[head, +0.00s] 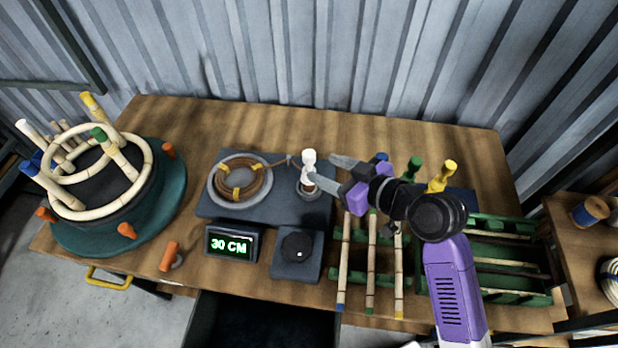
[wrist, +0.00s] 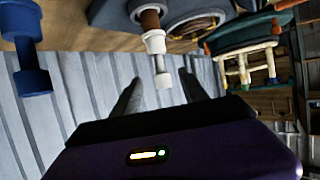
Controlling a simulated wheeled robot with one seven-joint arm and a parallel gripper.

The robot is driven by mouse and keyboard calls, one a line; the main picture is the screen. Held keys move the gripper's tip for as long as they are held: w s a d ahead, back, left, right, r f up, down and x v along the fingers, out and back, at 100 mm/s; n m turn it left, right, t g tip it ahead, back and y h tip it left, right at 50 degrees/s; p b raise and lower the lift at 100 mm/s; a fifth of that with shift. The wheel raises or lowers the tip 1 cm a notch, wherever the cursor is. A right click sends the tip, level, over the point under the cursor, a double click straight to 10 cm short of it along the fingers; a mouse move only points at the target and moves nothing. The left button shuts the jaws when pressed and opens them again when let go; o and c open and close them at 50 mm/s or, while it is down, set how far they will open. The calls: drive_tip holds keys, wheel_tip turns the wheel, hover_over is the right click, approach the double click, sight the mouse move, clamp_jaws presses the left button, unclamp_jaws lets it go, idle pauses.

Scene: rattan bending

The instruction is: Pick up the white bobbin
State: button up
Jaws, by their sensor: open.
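The white bobbin (head: 309,158) stands upright on the dark slab, right of the coiled cane; brown strand shows around its lower part. My gripper (head: 321,169) is open and reaches in from the right, its two fingertips close to the bobbin. In the wrist view the white bobbin (wrist: 155,42) appears ahead of the gap between the open fingers of my gripper (wrist: 160,88). Nothing is held. I cannot tell whether a finger touches the bobbin.
Blue (head: 381,157), green (head: 413,167) and yellow (head: 442,177) bobbins stand right, near my arm. A cane coil (head: 240,179) lies left on the slab (head: 270,208). A display (head: 231,243) and knob (head: 297,247) sit in front. Rattan poles (head: 371,265) lie on green racks. A corrugated wall is behind.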

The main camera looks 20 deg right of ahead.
drive_tip(key=shift+w+a+r+n+y, duration=0.15)
drive_tip(key=shift+w+r+y, duration=0.05)
drive_tip(key=shift+w+r, duration=0.2)
drive_tip(key=shift+w+a+r+n+y, duration=0.1)
drive_tip(key=shift+w+r+n+y, duration=0.1)
drive_tip(key=shift+w+r, duration=0.15)
drive_tip(key=shift+w+a, duration=0.15)
drive_tip(key=shift+w, duration=0.2)
drive_tip(key=p+x, duration=0.2)
drive_tip(key=x, duration=0.3)
drive_tip(key=shift+w+a+f, duration=0.2)
drive_tip(key=shift+w, duration=0.1)
drive_tip(key=shift+w+a+f, duration=0.15)
drive_tip(key=shift+w+f, duration=0.2)
drive_tip(key=shift+w, duration=0.2)
drive_tip(key=shift+c, duration=0.2)
clamp_jaws()
